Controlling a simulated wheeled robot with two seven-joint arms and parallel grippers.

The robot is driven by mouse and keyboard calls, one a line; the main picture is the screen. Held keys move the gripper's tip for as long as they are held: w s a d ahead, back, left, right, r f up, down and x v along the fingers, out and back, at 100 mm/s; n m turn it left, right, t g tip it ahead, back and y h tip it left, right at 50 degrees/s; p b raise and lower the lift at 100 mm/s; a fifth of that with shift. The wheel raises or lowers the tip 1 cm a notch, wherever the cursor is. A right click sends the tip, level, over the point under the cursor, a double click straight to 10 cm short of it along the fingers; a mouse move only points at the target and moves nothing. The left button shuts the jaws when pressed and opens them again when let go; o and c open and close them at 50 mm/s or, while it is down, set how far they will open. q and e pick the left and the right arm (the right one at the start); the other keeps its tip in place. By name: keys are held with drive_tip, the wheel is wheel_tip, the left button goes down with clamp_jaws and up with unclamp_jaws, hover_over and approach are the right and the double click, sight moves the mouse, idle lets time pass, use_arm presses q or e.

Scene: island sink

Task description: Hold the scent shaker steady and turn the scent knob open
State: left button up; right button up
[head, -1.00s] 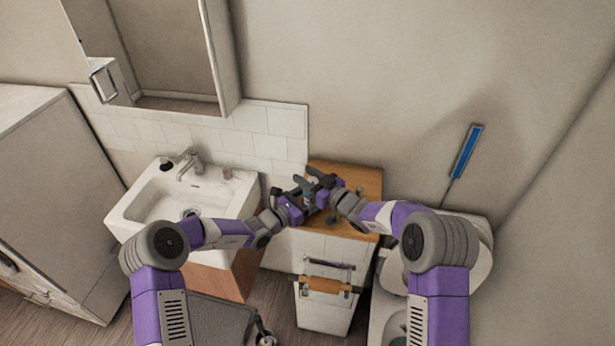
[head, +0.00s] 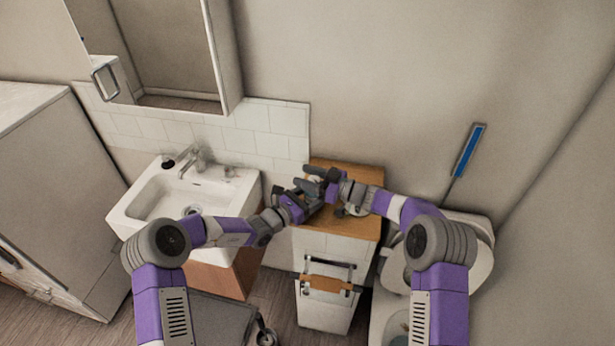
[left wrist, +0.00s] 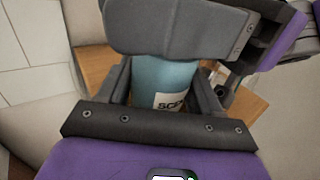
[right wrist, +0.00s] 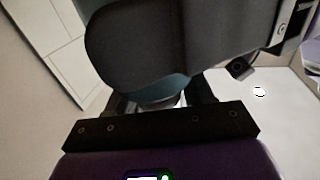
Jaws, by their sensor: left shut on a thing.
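The scent shaker is a teal bottle with a white label; it shows in the left wrist view (left wrist: 165,82). My left gripper (head: 300,200) is shut on it, one finger on each side of the body. My right gripper (head: 322,180) is at the upper part of the shaker, close against the left gripper. In the right wrist view a strip of teal (right wrist: 168,90) shows between the right fingers. A large dark gripper part covers much of that view. The scent knob is hidden behind the grippers, so I cannot tell whether the right fingers touch it.
Both grippers are above a wooden-topped cabinet (head: 362,178) with white tiled sides. A white sink (head: 125,212) stands to the left and a toilet (head: 482,250) to the right. A white bin (head: 325,315) stands in front. A blue-handled brush (head: 468,150) is by the wall.

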drive_tip(key=shift+o, duration=0.8)
wheel_tip(320, 180, up, 10)
